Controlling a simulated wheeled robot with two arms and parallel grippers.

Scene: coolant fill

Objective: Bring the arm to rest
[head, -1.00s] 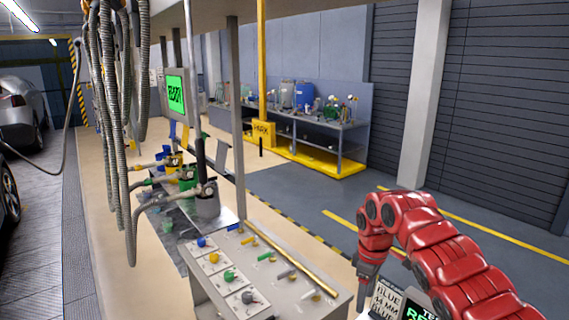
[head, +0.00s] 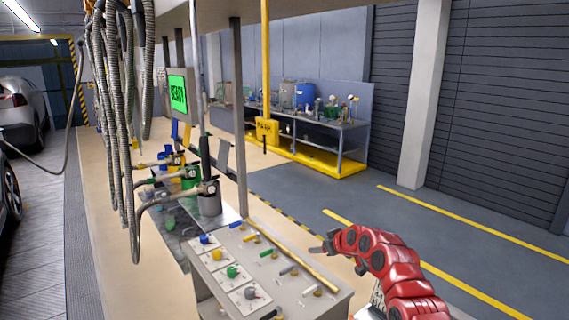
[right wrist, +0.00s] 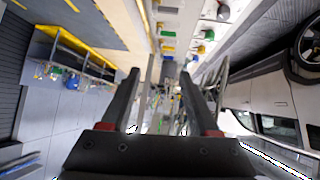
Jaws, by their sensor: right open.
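My right arm (head: 395,275) is red and comes in from the lower right of the head view. My right gripper (head: 318,246) is raised over the right edge of the grey cart, pointing left. In the right wrist view its two dark fingers (right wrist: 158,75) are spread apart with nothing between them. My left gripper does not show in either view.
The grey cart (head: 228,312) carries coloured knobs and handles. Behind it stand canisters with hoses (head: 209,200), a post and a green-lit screen (head: 178,95). Grey hoses (head: 112,120) hang at left. A workbench (head: 340,125) stands farther back. Floor at right is clear.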

